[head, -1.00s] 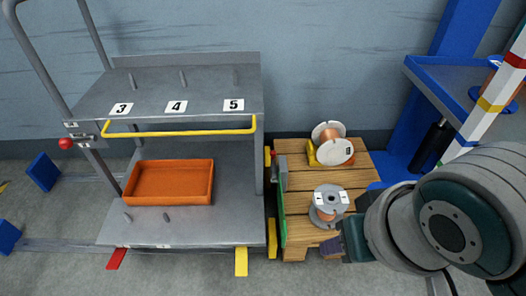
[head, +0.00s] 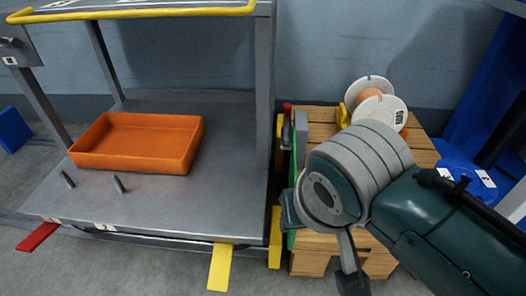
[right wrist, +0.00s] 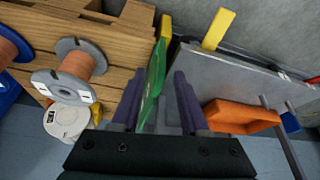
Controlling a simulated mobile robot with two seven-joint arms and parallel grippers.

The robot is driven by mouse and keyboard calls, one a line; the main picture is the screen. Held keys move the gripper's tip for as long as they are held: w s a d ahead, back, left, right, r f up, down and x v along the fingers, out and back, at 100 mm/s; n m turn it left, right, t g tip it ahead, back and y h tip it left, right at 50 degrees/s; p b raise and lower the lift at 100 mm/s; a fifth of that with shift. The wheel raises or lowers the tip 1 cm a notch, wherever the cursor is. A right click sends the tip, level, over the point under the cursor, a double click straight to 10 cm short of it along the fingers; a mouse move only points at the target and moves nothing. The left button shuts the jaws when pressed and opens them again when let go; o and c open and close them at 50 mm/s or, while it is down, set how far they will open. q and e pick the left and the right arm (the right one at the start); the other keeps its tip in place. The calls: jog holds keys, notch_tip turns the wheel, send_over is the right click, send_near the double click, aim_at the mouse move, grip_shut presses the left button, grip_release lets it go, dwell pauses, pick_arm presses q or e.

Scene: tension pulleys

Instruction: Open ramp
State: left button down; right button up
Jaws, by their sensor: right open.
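I cannot tell for certain which part is the ramp. A thin upright green panel (right wrist: 153,84) stands along the pallet's edge, between the pallet and the grey cart. In the head view it is mostly hidden by my right arm, and a strip of the panel (head: 292,238) shows. My right gripper (right wrist: 160,100) has two purple fingers spread apart, with the green panel between or just beyond them. I cannot tell whether they touch it. In the head view the right gripper (head: 289,210) is at the panel, partly hidden by its wrist. My left gripper is not in view.
The grey cart (head: 160,213) holds an orange tray (head: 137,143). Red (head: 38,236) and yellow (head: 220,267) pedals stick out at its front. The wooden pallet (head: 315,243) carries wire spools (head: 378,103). A blue frame (head: 489,70) stands at the right.

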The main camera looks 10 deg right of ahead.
aim_at(291, 234)
jog(key=b+x, duration=0.9)
jog(key=shift+a+f, duration=0.15)
jog(key=shift+f, duration=0.3)
grip_shut()
dwell(1.0)
